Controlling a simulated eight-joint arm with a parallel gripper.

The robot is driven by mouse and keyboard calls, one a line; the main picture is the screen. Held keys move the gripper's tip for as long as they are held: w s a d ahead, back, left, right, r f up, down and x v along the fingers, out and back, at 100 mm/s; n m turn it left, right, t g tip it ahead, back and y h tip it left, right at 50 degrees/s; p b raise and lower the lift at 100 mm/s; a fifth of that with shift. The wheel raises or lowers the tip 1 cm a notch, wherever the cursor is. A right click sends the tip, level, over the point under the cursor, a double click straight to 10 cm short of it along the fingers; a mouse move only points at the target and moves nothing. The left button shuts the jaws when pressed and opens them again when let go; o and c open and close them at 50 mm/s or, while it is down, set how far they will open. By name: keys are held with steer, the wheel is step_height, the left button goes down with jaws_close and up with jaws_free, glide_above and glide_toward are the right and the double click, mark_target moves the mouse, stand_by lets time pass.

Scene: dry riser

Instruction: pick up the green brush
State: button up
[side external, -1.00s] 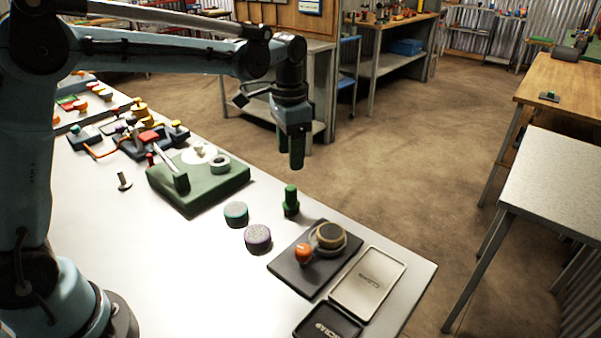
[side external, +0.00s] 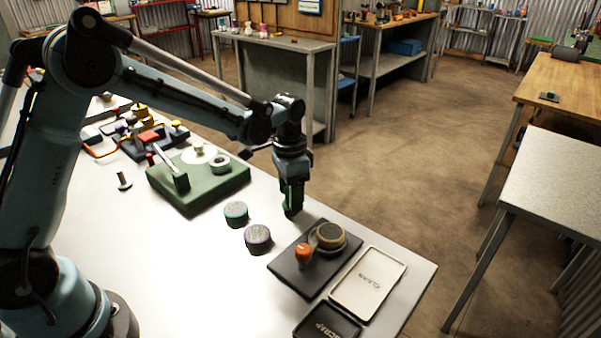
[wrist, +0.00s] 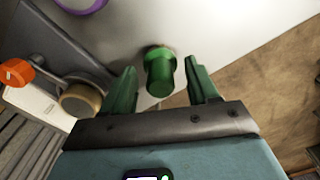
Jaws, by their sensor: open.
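The green brush (wrist: 160,72) stands upright on the white table. In the wrist view it sits between the two green fingers of my gripper (wrist: 163,88), with a gap showing on each side. In the side view my gripper (side external: 292,205) is lowered over the brush's place near the table's far edge. The fingers hide most or all of the brush there. My gripper is open and holds nothing.
Two round tins, one teal-rimmed (side external: 236,213) and one purple-rimmed (side external: 258,239), stand left of my gripper. A dark plate (side external: 290,273) with an orange knob (side external: 303,253) lies in front. A CLEAN tray (side external: 368,284), a SCRAP tray (side external: 328,322) and a green block (side external: 205,190) are nearby.

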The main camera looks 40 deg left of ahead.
jaws_close()
stand_by(0.3)
steer(key=shift+r, duration=0.1)
